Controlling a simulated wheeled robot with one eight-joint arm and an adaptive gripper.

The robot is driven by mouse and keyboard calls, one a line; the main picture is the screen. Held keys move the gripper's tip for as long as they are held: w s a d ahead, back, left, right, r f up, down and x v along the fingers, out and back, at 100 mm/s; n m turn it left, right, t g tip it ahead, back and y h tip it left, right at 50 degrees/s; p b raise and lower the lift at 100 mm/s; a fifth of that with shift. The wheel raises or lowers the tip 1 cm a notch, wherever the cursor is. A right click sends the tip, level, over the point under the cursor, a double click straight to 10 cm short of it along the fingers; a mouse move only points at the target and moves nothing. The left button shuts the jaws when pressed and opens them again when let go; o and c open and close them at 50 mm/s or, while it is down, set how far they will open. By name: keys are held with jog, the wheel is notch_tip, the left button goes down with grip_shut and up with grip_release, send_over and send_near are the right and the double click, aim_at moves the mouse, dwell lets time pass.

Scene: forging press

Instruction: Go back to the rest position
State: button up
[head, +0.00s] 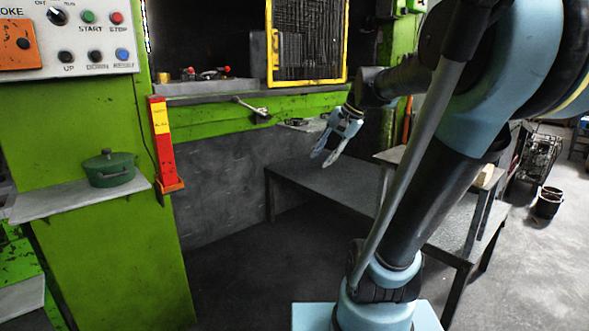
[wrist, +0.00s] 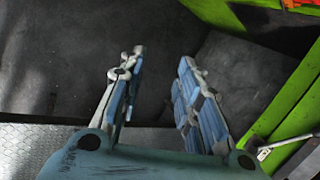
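My gripper (head: 336,140) shows in the head view in front of the green press (head: 215,128), above the far end of a grey metal table. Its fingers point down and to the left. In the wrist view the two fingers of my gripper (wrist: 158,78) stand apart with nothing between them, over dark floor. My arm reaches from the lower right up and across the head view, with the gripper held out ahead.
The grey table (head: 325,192) stands below and right of my gripper. A green pot (head: 109,169) sits on a left shelf (head: 75,200), beside a red-yellow post (head: 163,143). A yellow-framed mesh guard (head: 307,45) and a control panel (head: 75,38) are behind. Open floor lies at right.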

jog(key=s+d+f+n+h, duration=0.2)
jog(key=s+d+f+n, duration=0.1)
jog(key=s+f, duration=0.5)
jog(key=s+d+f+n+h, duration=0.3)
jog(key=s+d+f, duration=0.3)
jog(key=s+f, duration=0.3)
notch_tip(320, 180, down, 4)
jog(key=shift+d+r+n, duration=0.15)
jog(key=shift+d+n, duration=0.15)
jog(key=shift+w+f, duration=0.2)
jog(key=shift+w, duration=0.2)
jog(key=shift+a, duration=0.1)
